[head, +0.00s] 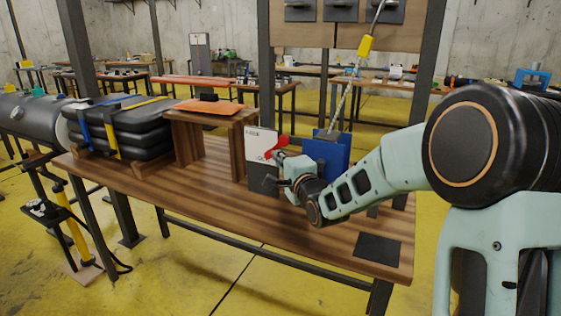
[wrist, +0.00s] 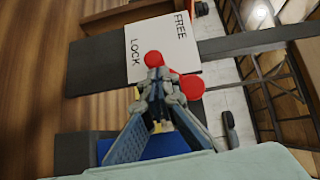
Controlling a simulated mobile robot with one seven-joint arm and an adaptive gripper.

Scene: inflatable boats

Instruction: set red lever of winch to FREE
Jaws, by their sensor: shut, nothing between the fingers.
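The winch's white panel (head: 262,142) stands upright on the wooden bench, with a dark lower part. In the wrist view the panel (wrist: 160,42) carries the words FREE and LOCK. The red lever (head: 279,146) is in front of it. In the wrist view a small red round part (wrist: 153,59) shows beside LOCK, and a larger red disc (wrist: 190,86) lies right of the fingertips.
A blue block (head: 330,153) stands just right of my gripper, with a cable (head: 345,100) rising above it. A wooden stand (head: 215,121) with an orange item is to the left, beside stacked black folded bundles (head: 120,128). The bench front (head: 215,204) is clear.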

